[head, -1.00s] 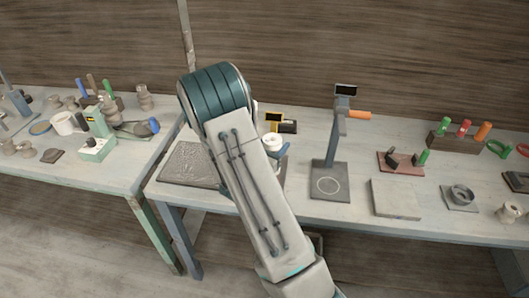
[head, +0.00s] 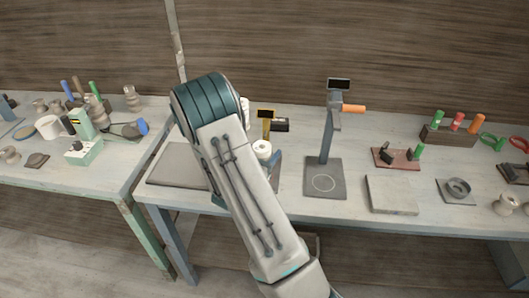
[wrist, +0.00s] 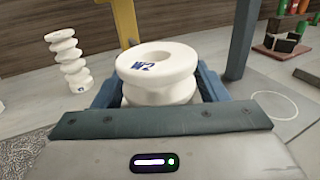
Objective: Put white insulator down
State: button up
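The white insulator (wrist: 158,75) is a ridged cylinder with a hole in its top and a blue "W2" mark. It also shows in the head view (head: 262,149), just right of my forearm. My gripper (wrist: 158,92) has its blue fingers on both sides of it, shut on it. Whether its base touches the worktop is hidden. Another pale, taller ridged insulator (wrist: 68,62) stands to its left in the wrist view.
A yellow post (head: 267,128) with a dark display stands just behind. A grey stand with an orange handle (head: 328,140) rises to the right, its base plate (head: 325,190) bearing a white circle. A flat grey slab (head: 391,195) lies farther right. A dark mat (head: 172,166) lies left.

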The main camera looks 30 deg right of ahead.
jog(key=shift+o, duration=0.4)
jog(key=shift+r, duration=0.1)
jog(key=shift+r, duration=0.2)
jog(key=b+v, duration=0.2)
jog(key=v, duration=1)
jog(key=s+d+r+m+g+y, duration=0.2)
jog(key=s+r+m+g, duration=0.1)
jog(key=s+m+g, duration=0.4)
jog(key=s+d+r+m+g+y, duration=0.3)
jog(key=s+m+g, duration=0.1)
jog(key=s+m, duration=0.45)
jog(key=s+a+r+m+t+y, duration=0.2)
jog(key=a+m+y, duration=0.2)
jog(key=a+y, duration=0.1)
jog(key=s+a+r+m+t+y, duration=0.2)
jog(key=a+r+m+y, duration=0.1)
jog(key=a+m+y, duration=0.2)
jog(key=shift+s+a+r, duration=0.25)
jog(key=shift+a+r, duration=0.05)
jog(key=shift+a, duration=0.55)
jog(key=shift+o, duration=0.3)
